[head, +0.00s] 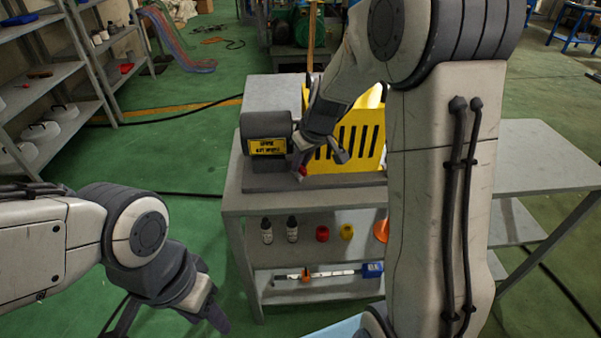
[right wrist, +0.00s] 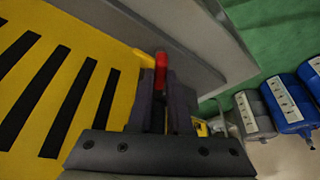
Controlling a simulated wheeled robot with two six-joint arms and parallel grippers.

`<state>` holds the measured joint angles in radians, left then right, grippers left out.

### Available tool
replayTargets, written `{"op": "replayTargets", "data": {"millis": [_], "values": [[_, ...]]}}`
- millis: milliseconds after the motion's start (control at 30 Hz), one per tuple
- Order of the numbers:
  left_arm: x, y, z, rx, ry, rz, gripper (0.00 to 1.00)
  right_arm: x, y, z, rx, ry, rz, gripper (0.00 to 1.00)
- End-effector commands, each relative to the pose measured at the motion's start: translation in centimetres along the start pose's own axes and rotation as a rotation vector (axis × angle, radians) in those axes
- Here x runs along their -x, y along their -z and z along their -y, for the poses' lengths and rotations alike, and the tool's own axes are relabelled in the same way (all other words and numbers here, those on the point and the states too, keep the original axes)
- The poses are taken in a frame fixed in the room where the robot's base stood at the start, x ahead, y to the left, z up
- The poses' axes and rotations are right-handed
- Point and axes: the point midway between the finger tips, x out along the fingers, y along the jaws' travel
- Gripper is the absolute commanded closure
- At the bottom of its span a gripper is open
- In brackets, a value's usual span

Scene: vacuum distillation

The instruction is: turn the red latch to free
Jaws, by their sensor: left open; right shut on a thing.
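The red latch (head: 302,171) shows as a small red piece at the front of the grey machine, beside the yellow slotted guard (head: 352,148). In the right wrist view the red latch (right wrist: 161,72) stands up between the fingertips of my right gripper (right wrist: 163,100). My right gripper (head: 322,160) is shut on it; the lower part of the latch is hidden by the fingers.
A dark grey motor housing with a yellow label (head: 267,147) is left of the guard. The grey bench (head: 240,200) has shelves below with bottles (head: 267,232), a red cap (head: 322,233) and a blue-ended tool (head: 372,270). Shelving (head: 45,85) stands at the left.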

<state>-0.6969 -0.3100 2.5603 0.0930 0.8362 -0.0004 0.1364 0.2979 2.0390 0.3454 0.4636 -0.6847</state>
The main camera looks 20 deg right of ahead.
Motion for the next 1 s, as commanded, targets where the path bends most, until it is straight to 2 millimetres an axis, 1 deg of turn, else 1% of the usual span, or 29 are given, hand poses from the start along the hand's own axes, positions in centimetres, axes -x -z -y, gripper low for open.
{"op": "replayTargets", "data": {"millis": [33,300,567,1000], "values": [[-1.5,-0.1,0.1,0.0,0.0,0.0,0.5,-0.6,-0.1,-0.2,0.029,0.01,-0.006,1.0],[-3.2,-0.2,0.2,0.0,0.0,0.0,0.5,-0.2,0.0,-0.2,0.166,0.066,-0.002,1.0],[-3.7,-0.2,0.3,0.0,0.0,0.0,0.5,0.0,0.0,-0.2,0.223,0.089,0.0,1.0],[-3.8,-0.2,0.3,0.0,0.0,0.0,0.5,0.0,0.1,-0.2,0.231,0.092,0.001,1.0]]}}
